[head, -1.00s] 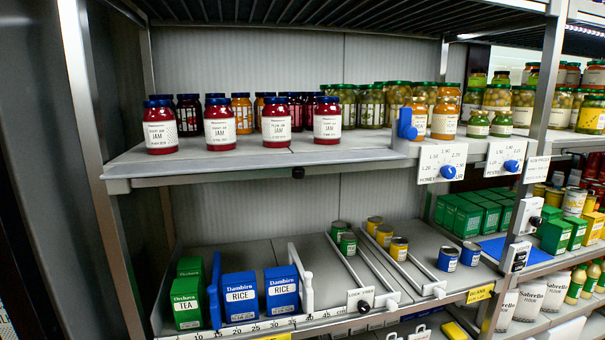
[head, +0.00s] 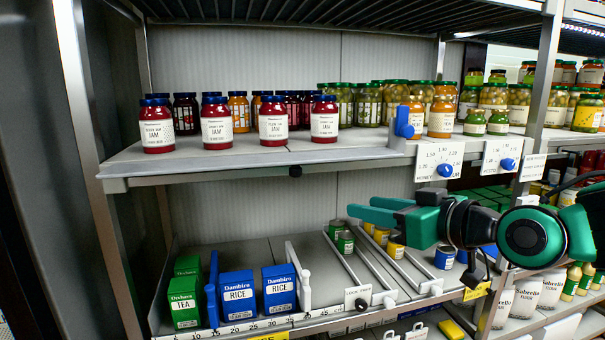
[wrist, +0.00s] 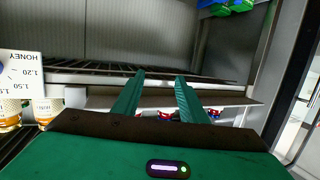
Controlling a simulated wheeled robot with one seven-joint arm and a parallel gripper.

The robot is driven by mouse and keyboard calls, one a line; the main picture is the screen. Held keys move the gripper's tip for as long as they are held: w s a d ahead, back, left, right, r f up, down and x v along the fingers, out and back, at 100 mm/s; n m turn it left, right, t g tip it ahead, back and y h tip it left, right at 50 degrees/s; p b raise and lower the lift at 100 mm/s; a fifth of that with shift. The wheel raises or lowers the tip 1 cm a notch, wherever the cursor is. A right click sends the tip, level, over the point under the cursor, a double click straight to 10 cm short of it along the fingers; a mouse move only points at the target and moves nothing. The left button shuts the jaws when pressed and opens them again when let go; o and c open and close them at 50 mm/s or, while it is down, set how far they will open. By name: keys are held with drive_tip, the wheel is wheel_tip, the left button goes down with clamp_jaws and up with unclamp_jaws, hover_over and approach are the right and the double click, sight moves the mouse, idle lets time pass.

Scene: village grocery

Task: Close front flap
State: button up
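No part is clearly marked as the front flap. My green gripper (head: 362,208) reaches in from the right, below the upper shelf and above the lower shelf's cans, fingers pointing left. In the wrist view my gripper (wrist: 160,76) has its two fingers apart with nothing between them. It appears clear of the strip.
Jam jars (head: 217,128) stand close to the upper shelf's front edge. A blue clip (head: 403,122) and a price dial (head: 440,163) sit at its right end. Rice boxes (head: 279,291), dividers (head: 299,278) and cans (head: 345,243) stand on the lower shelf. The space between the shelves at left is free.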

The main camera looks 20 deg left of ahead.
sight(296, 167)
drive_tip(key=s+a+r+n+y, duration=0.2)
drive_tip(key=s+a+r+y, duration=0.1)
drive_tip(key=a+r, duration=0.3)
drive_tip(key=shift+m, duration=0.3)
drive_tip(key=x, duration=0.7)
drive_tip(key=f+x, duration=0.1)
drive_tip(key=x, duration=0.3)
drive_tip(key=shift+s+a, duration=0.25)
drive_tip(key=shift+a, duration=0.05)
drive_tip(key=shift+c, duration=0.4)
clamp_jaws()
